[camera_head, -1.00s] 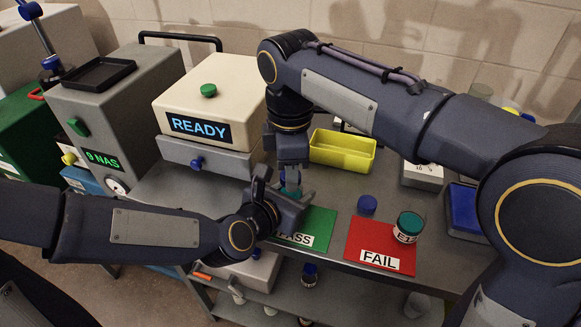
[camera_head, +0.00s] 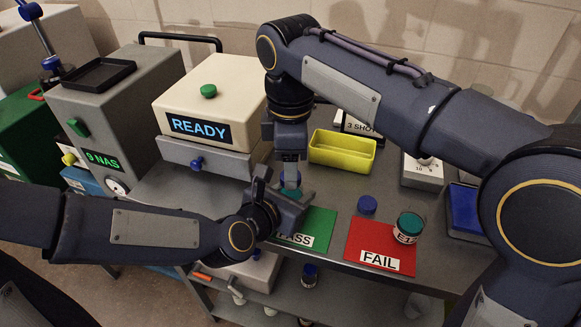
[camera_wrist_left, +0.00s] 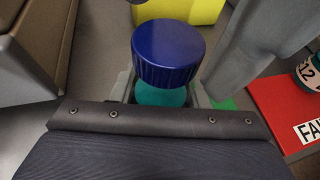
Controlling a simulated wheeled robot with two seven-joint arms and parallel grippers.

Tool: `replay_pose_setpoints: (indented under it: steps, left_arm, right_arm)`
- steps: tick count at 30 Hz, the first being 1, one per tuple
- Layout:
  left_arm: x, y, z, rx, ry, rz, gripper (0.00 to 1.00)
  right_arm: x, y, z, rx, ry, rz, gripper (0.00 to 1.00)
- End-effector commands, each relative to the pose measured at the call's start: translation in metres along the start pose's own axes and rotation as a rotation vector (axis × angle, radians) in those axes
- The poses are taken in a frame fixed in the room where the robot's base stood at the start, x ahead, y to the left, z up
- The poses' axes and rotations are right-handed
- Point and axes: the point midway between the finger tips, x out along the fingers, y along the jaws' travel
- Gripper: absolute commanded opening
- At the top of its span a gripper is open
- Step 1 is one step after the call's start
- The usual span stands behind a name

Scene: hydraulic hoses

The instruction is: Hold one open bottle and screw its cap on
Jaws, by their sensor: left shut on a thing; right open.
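My left gripper (camera_head: 284,198) is shut on a bottle with teal contents (camera_wrist_left: 160,96), beside the green PASS mat (camera_head: 318,222). A blue ribbed cap (camera_wrist_left: 168,52) is at the bottle's mouth in the left wrist view, with teal showing just below it. Whether the cap is threaded on cannot be told. In the head view, the cap (camera_head: 290,176) is partly hidden by my grippers. My right gripper (camera_head: 291,168) is open and points down over the cap. A grey part of the right gripper or arm shows at the right of the wrist view.
A second bottle (camera_head: 408,227) with teal contents stands on the red FAIL mat (camera_head: 362,240). A loose blue cap (camera_head: 367,205) lies near it. A yellow bin (camera_head: 342,150) is behind, and a machine reading READY (camera_head: 205,110) is at left.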

Motion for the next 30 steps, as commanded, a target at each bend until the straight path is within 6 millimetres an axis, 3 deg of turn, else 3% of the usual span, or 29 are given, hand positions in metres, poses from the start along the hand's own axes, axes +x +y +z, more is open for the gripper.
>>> replay_pose_setpoints:
  steps: [6, 17, 30]
  left_arm:
    - [0.000, 0.000, 0.000, 0.000, 0.000, 0.000, 0.00]
    - [0.000, 0.000, 0.000, 0.000, 0.000, 0.000, 0.00]
    - [0.000, 0.000, 0.000, 0.000, 0.000, 0.000, 0.00]
  right_arm:
    - [-0.023, 0.000, 0.000, 0.000, 0.001, 0.000, 0.55]
    - [-0.026, 0.000, 0.000, -0.014, 0.000, 0.000, 0.52]
    - [-0.059, 0.000, 0.000, -0.447, 0.000, 0.001, 0.52]
